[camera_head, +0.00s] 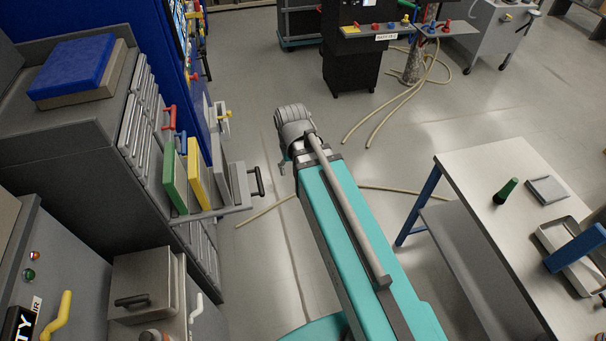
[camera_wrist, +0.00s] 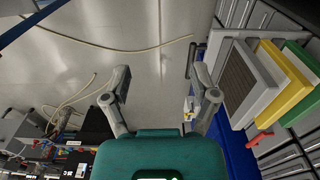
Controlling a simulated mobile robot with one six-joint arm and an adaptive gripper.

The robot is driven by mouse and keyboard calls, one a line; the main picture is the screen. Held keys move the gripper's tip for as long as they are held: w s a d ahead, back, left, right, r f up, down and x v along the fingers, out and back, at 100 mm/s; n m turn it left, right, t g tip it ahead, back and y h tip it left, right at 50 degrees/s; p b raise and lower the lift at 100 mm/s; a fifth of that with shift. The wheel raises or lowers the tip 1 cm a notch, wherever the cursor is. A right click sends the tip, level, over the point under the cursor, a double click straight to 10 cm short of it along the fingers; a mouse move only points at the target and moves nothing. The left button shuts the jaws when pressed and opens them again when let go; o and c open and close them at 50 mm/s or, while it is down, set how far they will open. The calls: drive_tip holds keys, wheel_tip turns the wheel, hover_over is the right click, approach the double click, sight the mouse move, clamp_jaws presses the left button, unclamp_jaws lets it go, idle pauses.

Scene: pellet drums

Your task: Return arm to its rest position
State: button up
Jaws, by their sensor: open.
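My gripper (camera_wrist: 161,85) shows in the wrist view with its two grey fingers spread wide and nothing between them. Floor and hose lie behind the gap. My teal arm reaches from the bottom of the head view up over the aisle, ending in a grey joint. The fingers cannot be made out clearly in the head view. Grey, yellow (camera_head: 199,174) and green (camera_head: 175,177) panels stand on a pulled-out shelf of the cabinet left of my arm. In the wrist view the yellow panel (camera_wrist: 288,85) is to the right of the fingers, apart from them.
The grey cabinet (camera_head: 60,130) carries a blue-topped box (camera_head: 75,70) on the left. A workbench (camera_head: 490,165) with a green-topped item (camera_head: 506,191) and a tray (camera_head: 552,238) stands on the right. Hoses (camera_head: 400,98) lie on the floor. Floor between is mostly clear.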

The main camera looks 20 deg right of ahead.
drive_tip(key=s+d, duration=0.2)
drive_tip(key=s, duration=0.1)
drive_tip(key=shift+s, duration=0.1)
wheel_tip(320, 180, down, 23)
drive_tip(key=b, duration=2.2)
drive_tip(key=shift+a+b, duration=0.15)
drive_tip(key=shift+b, duration=0.2)
